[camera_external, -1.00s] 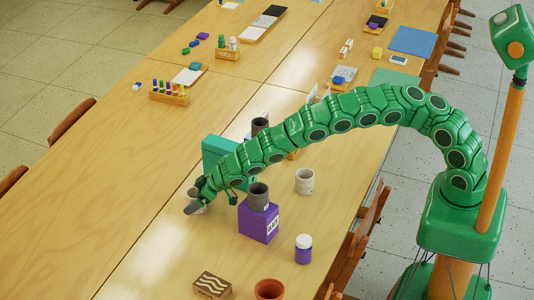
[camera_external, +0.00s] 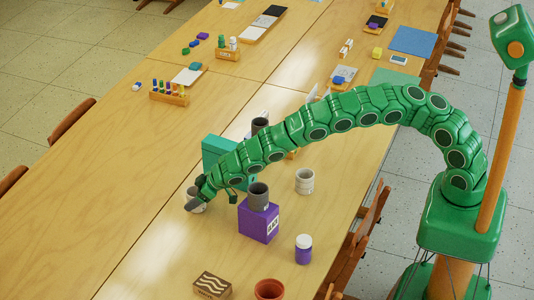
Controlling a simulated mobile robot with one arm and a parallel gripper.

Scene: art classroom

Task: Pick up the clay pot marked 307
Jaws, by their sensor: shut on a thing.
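My gripper (camera_external: 197,197) is at the end of the green arm, low over the left part of the near table. It is shut on a small light grey pot (camera_external: 194,205), which is partly hidden by the fingers. Another light grey pot (camera_external: 304,182) stands upright on the table to the right. A dark grey pot (camera_external: 258,197) stands on a purple box (camera_external: 258,223) just right of my gripper. Another dark grey pot (camera_external: 260,125) shows behind the arm. A terracotta pot (camera_external: 269,290) is at the bottom edge. I cannot read the number 307 on any pot.
A teal box (camera_external: 213,150) stands close behind my gripper. A purple jar with a white lid (camera_external: 303,249) and a patterned wooden block (camera_external: 212,285) stand nearer the front. The table (camera_external: 130,235) left of my gripper is clear. Chairs line the right edge.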

